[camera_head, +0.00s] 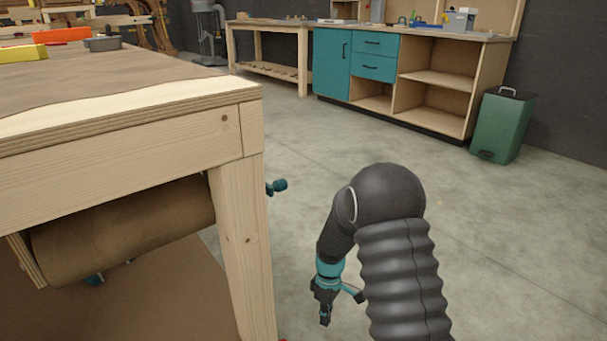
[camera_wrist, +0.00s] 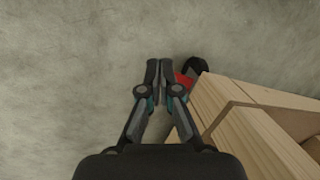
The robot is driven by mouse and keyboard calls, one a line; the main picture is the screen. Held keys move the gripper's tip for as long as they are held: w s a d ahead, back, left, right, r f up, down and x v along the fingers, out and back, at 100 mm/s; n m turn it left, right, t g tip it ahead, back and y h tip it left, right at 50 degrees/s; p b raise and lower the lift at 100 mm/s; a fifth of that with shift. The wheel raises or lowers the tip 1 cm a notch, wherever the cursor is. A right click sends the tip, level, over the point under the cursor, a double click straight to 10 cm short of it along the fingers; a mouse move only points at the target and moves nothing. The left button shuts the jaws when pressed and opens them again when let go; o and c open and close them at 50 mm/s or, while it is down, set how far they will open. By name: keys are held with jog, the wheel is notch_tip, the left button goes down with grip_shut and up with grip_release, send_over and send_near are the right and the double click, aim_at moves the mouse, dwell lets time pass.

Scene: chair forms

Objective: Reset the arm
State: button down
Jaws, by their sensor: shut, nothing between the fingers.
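My arm shows in the head view with its dark sleeve at lower right, bent so that my gripper (camera_head: 325,316) points down beside the wooden table's leg. The gripper hangs over bare floor, to the right of the leg and apart from it in that view. In the wrist view my gripper (camera_wrist: 159,66) has its two fingers together, with nothing held between them. A red part and a dark round part lie just right of the fingertips in the wrist view, beside pale wood.
The wooden table (camera_head: 230,98) stands close on the left, with a brown roll (camera_head: 125,228) slung below its top. A teal cabinet (camera_head: 333,64) and a green bin (camera_head: 503,125) stand at the back. The grey floor (camera_head: 510,240) is clear at right.

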jog(key=s+d+r+m+t+p, duration=0.2)
jog(key=s+r, duration=0.6)
jog(key=r, duration=0.6)
jog(key=s+d+r+m+t+p, duration=0.3)
jog(key=s+r+m, duration=0.3)
jog(key=r, duration=0.8)
jog(key=s+d+r+m+t+p, duration=0.3)
jog(key=s+d+r+m, duration=0.1)
jog(key=s+r, duration=0.7)
notch_tip(320, 180, up, 4)
jog(key=shift+d+f, duration=0.2)
jog(key=shift+d, duration=0.1)
jog(key=shift+a, duration=0.1)
